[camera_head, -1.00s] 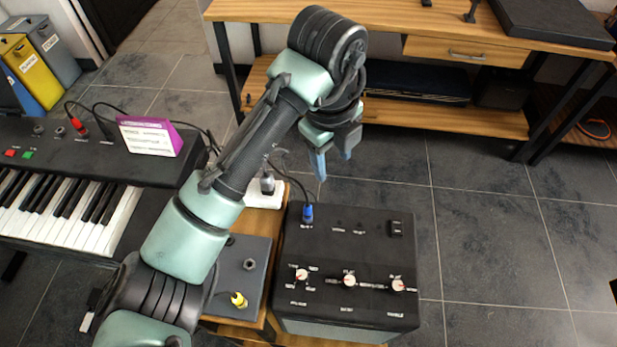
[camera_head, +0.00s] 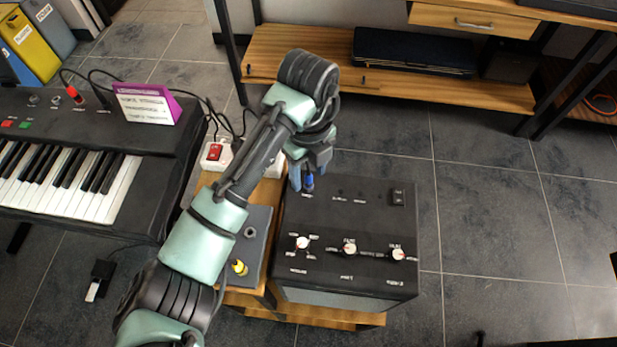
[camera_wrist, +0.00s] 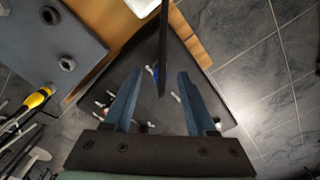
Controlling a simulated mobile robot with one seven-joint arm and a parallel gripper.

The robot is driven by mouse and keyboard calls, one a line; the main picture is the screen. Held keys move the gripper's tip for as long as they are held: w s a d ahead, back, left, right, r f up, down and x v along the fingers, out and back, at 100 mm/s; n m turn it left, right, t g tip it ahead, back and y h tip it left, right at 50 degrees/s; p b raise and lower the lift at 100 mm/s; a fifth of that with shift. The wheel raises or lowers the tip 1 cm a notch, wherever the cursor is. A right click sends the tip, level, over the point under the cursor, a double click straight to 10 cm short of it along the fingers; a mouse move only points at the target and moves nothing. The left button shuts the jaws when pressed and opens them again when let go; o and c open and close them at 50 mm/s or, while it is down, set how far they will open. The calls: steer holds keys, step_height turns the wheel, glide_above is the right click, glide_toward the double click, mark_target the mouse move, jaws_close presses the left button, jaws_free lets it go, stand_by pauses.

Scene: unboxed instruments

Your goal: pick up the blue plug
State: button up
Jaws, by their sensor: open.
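The blue plug (camera_head: 309,183) stands in the top of the black amplifier (camera_head: 345,222), near its back left corner. My gripper (camera_head: 302,178) is low over that corner, its fingers pointing down close around the plug. In the wrist view my gripper (camera_wrist: 160,74) is open, with the two blue fingers apart. A bit of the blue plug (camera_wrist: 153,72) shows between the fingertips, partly hidden by a dark cable that runs up through the middle. I cannot tell whether either finger touches the plug.
A yellow plug (camera_head: 239,267) sits in a grey box (camera_head: 255,225) left of the amplifier. A white power strip (camera_head: 214,157) with a red switch lies behind that box. A keyboard (camera_head: 70,175) with a purple-framed sign (camera_head: 146,103) stands at left. Floor right of the amplifier is clear.

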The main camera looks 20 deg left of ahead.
steer(key=shift+f, duration=0.95)
steer(key=shift+c, duration=0.4)
jaws_close()
